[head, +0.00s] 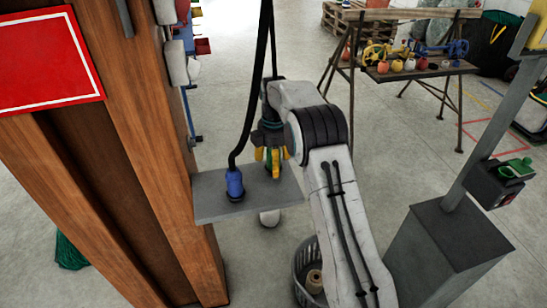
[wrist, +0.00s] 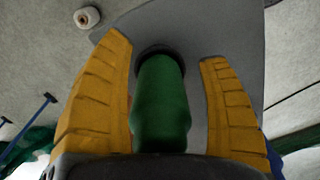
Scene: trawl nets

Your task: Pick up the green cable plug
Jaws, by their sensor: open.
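The green cable plug (wrist: 160,105) stands between the two yellow fingers of my gripper (wrist: 165,52) in the wrist view, with a visible gap on each side. My gripper is open around it. In the head view my gripper (head: 271,157) points down over the grey shelf (head: 220,206), and only a little of the green plug (head: 272,160) shows between the fingers. A blue plug (head: 235,184) with a black cable stands on the same shelf, to the left of my gripper.
Black cables (head: 261,70) hang down close to my arm. A wooden post (head: 160,130) with a red sign rises left of the shelf. A grey basket (head: 302,270) stands below on the floor. At right, a dark box with a green part (head: 516,168) is mounted on a grey post.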

